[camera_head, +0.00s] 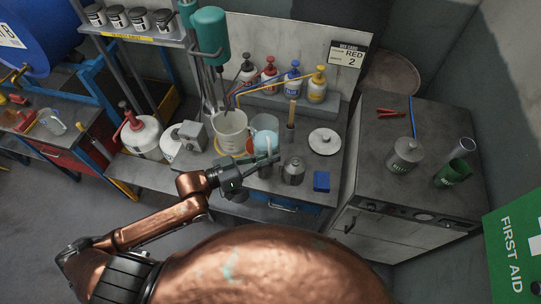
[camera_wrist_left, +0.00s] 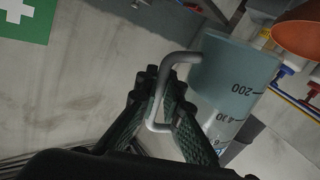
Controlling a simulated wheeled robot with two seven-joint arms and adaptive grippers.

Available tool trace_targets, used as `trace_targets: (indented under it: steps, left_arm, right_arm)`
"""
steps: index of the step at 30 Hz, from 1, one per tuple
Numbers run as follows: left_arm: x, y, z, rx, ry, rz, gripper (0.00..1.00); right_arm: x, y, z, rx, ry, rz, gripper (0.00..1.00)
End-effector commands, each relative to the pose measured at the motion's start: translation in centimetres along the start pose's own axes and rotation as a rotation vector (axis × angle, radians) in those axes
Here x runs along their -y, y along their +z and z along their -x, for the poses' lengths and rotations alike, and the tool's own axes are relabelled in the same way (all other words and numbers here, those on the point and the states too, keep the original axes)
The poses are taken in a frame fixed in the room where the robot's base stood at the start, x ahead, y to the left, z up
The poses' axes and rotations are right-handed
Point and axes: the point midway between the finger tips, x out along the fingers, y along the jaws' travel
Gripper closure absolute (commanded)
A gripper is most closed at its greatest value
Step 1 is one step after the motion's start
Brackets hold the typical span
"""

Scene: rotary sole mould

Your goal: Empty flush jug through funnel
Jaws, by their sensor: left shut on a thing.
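My left gripper (camera_head: 264,161) is shut in the middle of the bench. In the left wrist view its fingers (camera_wrist_left: 163,88) close on the grey bent handle of a translucent blue-grey flush jug (camera_wrist_left: 232,82). Marks such as 200 and 400 show on the jug's wall. In the head view the pale blue jug (camera_head: 265,124) is just beyond the fingers, and the gripper partly hides its lower side. I cannot tell its exact tilt or how much liquid it holds. An orange rounded shape (camera_wrist_left: 300,36) at the wrist view's upper right may be the funnel. My right gripper is not in view.
A pale bucket (camera_head: 229,128) stands left of the jug, under a green mixer (camera_head: 209,31). Several pump bottles (camera_head: 293,84) line the back.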

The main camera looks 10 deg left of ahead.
Motion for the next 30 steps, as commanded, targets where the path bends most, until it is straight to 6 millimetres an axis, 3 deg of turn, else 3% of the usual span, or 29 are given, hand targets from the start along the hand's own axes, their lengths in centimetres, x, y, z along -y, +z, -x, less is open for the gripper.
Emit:
trace_targets:
  steps: [30]
  left_arm:
    - [-0.9,-1.0,0.2,0.022,0.001,0.127,1.0]
  right_arm:
    - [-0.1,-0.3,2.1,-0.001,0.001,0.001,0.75]
